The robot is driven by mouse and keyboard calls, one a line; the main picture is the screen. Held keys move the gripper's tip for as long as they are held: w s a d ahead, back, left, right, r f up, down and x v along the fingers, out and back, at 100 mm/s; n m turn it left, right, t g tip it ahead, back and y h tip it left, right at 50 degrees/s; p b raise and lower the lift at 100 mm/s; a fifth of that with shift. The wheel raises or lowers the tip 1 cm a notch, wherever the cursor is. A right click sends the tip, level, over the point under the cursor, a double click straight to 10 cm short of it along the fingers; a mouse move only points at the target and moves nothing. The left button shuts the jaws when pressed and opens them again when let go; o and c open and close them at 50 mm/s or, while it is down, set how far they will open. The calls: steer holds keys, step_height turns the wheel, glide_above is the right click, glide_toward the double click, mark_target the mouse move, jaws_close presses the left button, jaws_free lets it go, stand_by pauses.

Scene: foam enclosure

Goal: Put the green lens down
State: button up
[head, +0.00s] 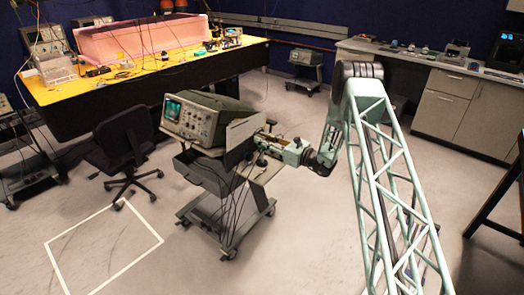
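I cannot make out a green lens in the head view; it may be hidden or too small to see. My gripper (264,141) is at the right side of a wheeled cart (262,178), close to the cart's top and just right of the oscilloscope. The fingers are small and dark against the cart. I cannot tell whether they are open or shut, or whether they hold anything.
A grey-green oscilloscope (196,119) stands on the cart, with cables hanging down. A black chair (124,142) stands to its left. A pink foam enclosure (142,38) sits on the yellow-topped table (75,88). White tape (103,247) outlines clear floor. Cabinets (461,108) stand at right.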

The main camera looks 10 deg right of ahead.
mark_target(262, 135)
jaws_close()
steer(key=shift+r, duration=0.15)
steer(key=shift+r, duration=0.75)
steer(key=shift+r+p, duration=0.3)
steer(key=shift+r, duration=0.65)
steer(key=s+a+r+p+v, duration=0.1)
steer(key=v, duration=1.5)
steer(key=shift+s+a, duration=0.25)
steer(key=shift+a, duration=0.2)
steer(key=shift+r, duration=0.15)
